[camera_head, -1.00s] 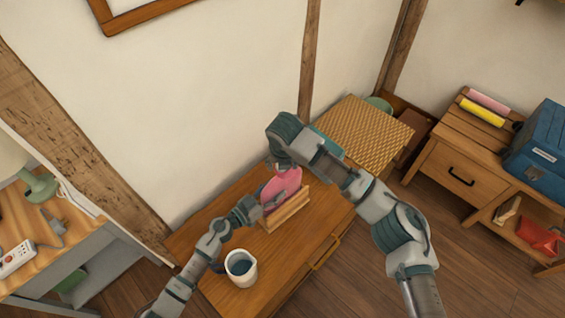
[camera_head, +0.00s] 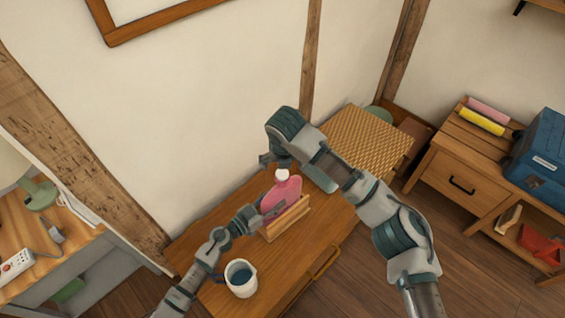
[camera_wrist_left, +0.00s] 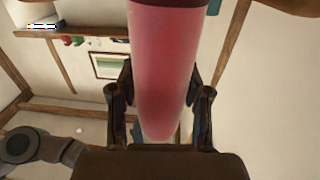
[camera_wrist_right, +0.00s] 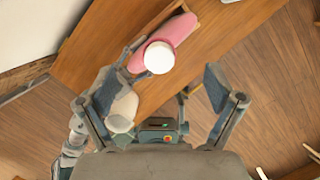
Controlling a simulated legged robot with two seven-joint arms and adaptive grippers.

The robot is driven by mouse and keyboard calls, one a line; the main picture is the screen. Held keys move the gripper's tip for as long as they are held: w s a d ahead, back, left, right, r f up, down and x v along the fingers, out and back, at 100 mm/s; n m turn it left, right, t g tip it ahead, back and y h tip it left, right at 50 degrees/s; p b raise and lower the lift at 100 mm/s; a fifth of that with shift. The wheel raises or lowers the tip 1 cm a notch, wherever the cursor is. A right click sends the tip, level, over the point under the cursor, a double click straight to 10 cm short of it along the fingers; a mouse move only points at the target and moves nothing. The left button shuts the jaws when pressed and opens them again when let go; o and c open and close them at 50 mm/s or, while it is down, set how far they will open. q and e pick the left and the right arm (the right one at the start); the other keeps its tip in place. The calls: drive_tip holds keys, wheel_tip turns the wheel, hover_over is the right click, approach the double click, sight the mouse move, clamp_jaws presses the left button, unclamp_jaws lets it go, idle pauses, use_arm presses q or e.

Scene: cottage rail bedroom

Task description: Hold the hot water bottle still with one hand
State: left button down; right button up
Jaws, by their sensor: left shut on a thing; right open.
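The pink hot water bottle (camera_head: 285,192) stands upright at a wooden holder (camera_head: 288,220) on the wooden table, its white cap (camera_head: 282,175) on top. My left gripper (camera_head: 268,207) is shut on the bottle from the left side. In the left wrist view the pink bottle (camera_wrist_left: 165,70) fills the space between the fingers. My right gripper (camera_head: 268,162) is open and empty, just behind and left of the cap. In the right wrist view the cap (camera_wrist_right: 159,57) shows beyond the spread fingers (camera_wrist_right: 160,90), apart from them.
A mug (camera_head: 241,278) of dark liquid stands on the table close to my left forearm. A woven basket (camera_head: 365,140) is at the table's right end. A side table with a blue case (camera_head: 540,150) stands at right. The wall is close behind.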

drive_tip(key=v, duration=1.1)
drive_tip(key=shift+r, duration=0.4)
drive_tip(key=shift+s+a, duration=0.1)
use_arm(q)
drive_tip(key=shift+c, duration=2.2)
unclamp_jaws()
drive_tip(key=shift+a, duration=0.1)
drive_tip(key=v, duration=1.2)
drive_tip(key=shift+f, duration=0.15)
